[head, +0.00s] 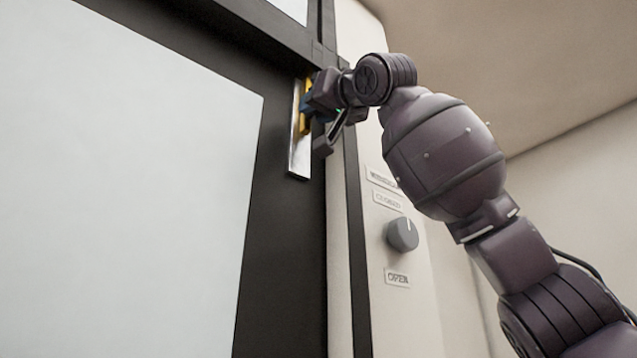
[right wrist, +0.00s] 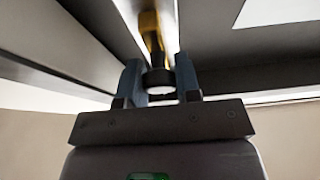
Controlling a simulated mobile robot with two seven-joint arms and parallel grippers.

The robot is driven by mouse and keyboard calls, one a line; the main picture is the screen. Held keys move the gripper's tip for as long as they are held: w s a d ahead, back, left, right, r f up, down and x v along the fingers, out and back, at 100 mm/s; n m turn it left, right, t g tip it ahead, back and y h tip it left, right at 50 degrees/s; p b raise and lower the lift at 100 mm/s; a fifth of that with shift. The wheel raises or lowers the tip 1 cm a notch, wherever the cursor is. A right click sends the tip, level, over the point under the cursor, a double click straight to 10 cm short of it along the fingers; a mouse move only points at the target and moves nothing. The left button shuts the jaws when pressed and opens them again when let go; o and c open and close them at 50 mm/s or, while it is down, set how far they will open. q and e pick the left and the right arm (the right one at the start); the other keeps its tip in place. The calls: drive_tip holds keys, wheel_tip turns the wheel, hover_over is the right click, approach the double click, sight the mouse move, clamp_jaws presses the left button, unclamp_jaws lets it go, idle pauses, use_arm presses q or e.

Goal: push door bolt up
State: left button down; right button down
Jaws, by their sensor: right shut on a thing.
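The door bolt is a yellow piece (head: 304,105) on a shiny metal plate (head: 299,160) on the door's dark frame, in the upper middle of the head view. My right gripper (head: 310,104) is at the bolt, and the arm and hand partly hide it. In the right wrist view the yellow bolt (right wrist: 151,35) runs along the bright plate and ends in a dark round knob (right wrist: 157,82). The fingers of my right gripper (right wrist: 160,80) stand on both sides of this knob and are shut on it. My left gripper is not in view.
The door has a large pale panel (head: 120,180) in a dark frame. Right of it, a light wall panel bears a grey round knob (head: 402,234) with labels "CLOSED" (head: 388,200) and "OPEN" (head: 397,278). A beige wall lies behind my arm.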

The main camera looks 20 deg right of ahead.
drive_tip(key=shift+s+d+r, duration=0.15)
drive_tip(key=shift+s+r, duration=0.05)
drive_tip(key=shift+r, duration=0.25)
drive_tip(key=c, duration=1.2)
unclamp_jaws()
drive_tip(key=o, duration=0.4)
drive_tip(key=shift+w, duration=0.1)
drive_tip(key=shift+c, duration=0.2)
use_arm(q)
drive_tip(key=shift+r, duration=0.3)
use_arm(e)
drive_tip(key=shift+w+f, duration=0.1)
drive_tip(key=shift+f, duration=0.05)
drive_tip(key=shift+s+f, duration=0.15)
drive_tip(key=shift+s, duration=0.05)
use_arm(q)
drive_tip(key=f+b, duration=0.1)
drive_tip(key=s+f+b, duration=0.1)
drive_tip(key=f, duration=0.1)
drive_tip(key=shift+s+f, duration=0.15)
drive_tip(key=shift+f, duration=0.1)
use_arm(e)
drive_tip(key=v, duration=1)
drive_tip(key=shift+s, duration=0.2)
